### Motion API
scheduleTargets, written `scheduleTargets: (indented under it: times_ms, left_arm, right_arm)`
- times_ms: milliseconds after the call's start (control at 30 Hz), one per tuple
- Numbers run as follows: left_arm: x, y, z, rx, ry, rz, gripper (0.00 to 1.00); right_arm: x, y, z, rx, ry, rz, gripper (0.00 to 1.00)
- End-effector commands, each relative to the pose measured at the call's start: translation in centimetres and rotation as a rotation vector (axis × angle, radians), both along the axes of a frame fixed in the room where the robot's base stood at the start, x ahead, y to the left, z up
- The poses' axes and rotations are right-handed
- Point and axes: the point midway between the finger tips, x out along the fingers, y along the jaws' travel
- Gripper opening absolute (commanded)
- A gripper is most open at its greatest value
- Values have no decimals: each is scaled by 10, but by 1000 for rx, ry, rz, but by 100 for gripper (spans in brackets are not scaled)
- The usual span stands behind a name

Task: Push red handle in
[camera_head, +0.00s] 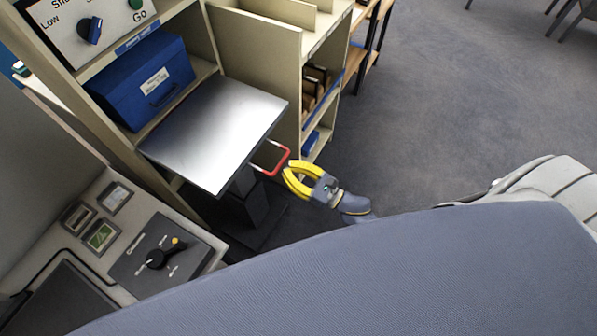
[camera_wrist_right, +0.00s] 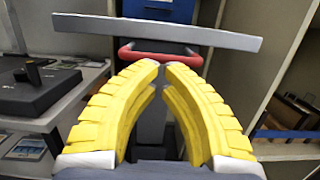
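The red handle (camera_head: 282,163) is a U-shaped bar that sticks out under the edge of a flat metal platform (camera_head: 215,130). In the right wrist view, the red handle (camera_wrist_right: 127,54) lies just beyond my fingertips, below the platform's edge (camera_wrist_right: 160,32). My right gripper (camera_head: 287,168) has yellow curved fingers whose tips are close together, with nothing seen between them. The tips are at or very near the handle's outer bar; I cannot tell if they touch. The right gripper (camera_wrist_right: 165,66) partly hides the handle's middle in the wrist view. My left gripper is not in view.
A blue box (camera_head: 145,85) sits on a shelf behind the platform. A shelf unit (camera_head: 262,50) stands just right of the platform. A control panel with a black knob (camera_head: 155,258) is at the lower left. The carpet (camera_head: 450,110) to the right is mostly clear.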

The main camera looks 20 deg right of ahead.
Motion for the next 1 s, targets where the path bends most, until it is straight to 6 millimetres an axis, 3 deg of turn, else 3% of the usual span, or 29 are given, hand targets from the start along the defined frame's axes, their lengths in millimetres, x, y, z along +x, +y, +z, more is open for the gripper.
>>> scheduleTargets:
  times_ms: [633,1000]
  left_arm:
    - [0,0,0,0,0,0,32]
    - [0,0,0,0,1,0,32]
  right_arm:
    - [9,7,1,1,1,0,0]
    - [50,39,2,1,-1,0,0]
